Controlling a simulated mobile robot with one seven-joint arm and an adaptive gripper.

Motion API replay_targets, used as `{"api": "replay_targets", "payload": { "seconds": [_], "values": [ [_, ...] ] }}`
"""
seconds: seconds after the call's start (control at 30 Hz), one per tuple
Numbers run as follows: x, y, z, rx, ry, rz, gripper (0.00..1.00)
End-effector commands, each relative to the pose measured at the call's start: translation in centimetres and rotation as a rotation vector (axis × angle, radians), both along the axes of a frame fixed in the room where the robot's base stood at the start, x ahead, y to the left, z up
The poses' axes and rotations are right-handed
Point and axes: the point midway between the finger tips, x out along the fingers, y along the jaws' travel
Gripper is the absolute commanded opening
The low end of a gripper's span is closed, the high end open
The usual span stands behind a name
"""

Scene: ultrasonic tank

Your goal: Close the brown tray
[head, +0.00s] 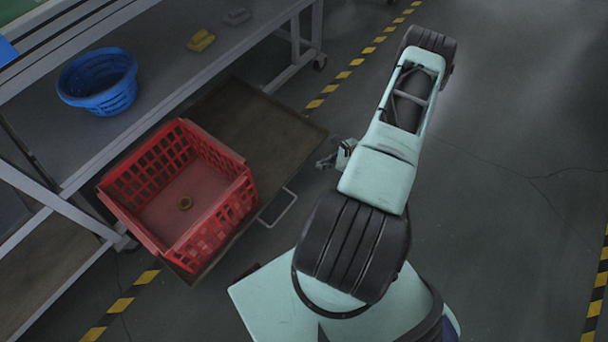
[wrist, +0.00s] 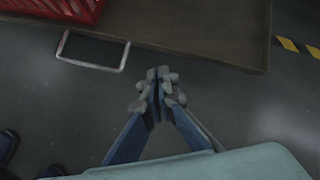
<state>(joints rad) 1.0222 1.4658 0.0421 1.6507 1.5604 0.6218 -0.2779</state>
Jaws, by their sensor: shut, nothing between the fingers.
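The brown tray (head: 262,124) is pulled out from under the workbench, with a red crate on it. Its metal loop handle (head: 279,208) sticks out from the front edge. In the wrist view the tray (wrist: 215,22) spans the top and the handle (wrist: 92,66) lies at upper left. My gripper (head: 327,163) is just outside the tray's front edge, to the right of the handle and apart from it. In the wrist view my gripper (wrist: 159,76) is shut and empty, its tips pointing toward the tray edge.
A blue basket (head: 100,82) and a yellow part (head: 201,40) stand on the workbench (head: 160,62) above. Yellow-black floor tape (head: 330,88) runs past the tray. The floor to the right is clear.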

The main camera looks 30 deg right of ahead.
Motion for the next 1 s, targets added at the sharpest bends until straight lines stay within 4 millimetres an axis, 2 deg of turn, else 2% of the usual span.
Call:
{"api": "replay_targets", "payload": {
  "seconds": [0.03,0.13,0.3,0.43,0.57,0.9,0.93,1.0],
  "values": [
    [-0.9,0.2,-2.5,0.062,-0.002,-0.102,0.0],
    [-1.7,0.4,-4.9,0.153,-0.01,-0.258,0.0],
    [-2.2,0.5,-6.8,0.234,-0.019,-0.401,0.0],
    [-1.8,0.7,-7.6,0.249,-0.02,-0.425,0.0],
    [-0.6,1.3,-9.1,0.248,-0.02,-0.422,0.0],
    [4.2,3.0,-14.3,0.244,-0.019,-0.419,0.0],
    [4.6,3.1,-14.7,0.245,-0.02,-0.419,0.0],
    [5.8,3.5,-14.2,0.245,-0.02,-0.417,0.0]
  ]
}}
